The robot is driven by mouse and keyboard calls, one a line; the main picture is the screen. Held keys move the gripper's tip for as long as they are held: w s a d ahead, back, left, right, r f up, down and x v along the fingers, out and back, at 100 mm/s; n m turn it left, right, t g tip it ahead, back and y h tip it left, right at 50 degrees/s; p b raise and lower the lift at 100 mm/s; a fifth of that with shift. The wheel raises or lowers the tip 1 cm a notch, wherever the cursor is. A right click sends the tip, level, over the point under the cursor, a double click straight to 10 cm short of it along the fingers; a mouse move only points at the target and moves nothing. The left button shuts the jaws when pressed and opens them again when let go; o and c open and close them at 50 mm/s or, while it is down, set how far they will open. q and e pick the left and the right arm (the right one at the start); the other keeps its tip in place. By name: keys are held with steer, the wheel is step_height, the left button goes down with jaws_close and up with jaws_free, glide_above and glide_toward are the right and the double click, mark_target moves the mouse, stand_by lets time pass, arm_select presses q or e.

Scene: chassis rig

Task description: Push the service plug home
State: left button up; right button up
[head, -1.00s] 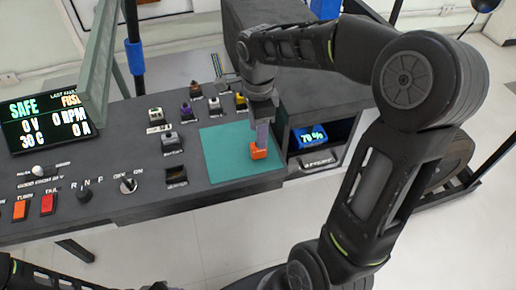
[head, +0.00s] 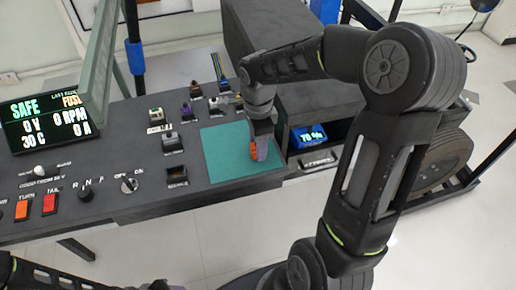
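The orange block that looks like the service plug (head: 254,148) is at the teal mat (head: 223,155), toward its right side. My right gripper (head: 261,154) points down over the mat. A grey finger stands beside the block and hides its right part. I cannot tell whether the fingers are closed on it, or whether the block touches the mat. A dark square recess (head: 176,176), possibly the plug's socket, is in the console left of the mat. My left arm shows only at the bottom left edge; its gripper is out of view.
Several small coloured connectors (head: 196,90) stand on the console (head: 130,190) behind and left of the mat. A display (head: 44,120) reads SAFE, 0 V. A large dark box (head: 275,40) stands behind the mat. A blue-lit battery unit (head: 308,136) sits right of it.

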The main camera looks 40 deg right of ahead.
stand_by(0.3)
jaws_close()
stand_by(0.4)
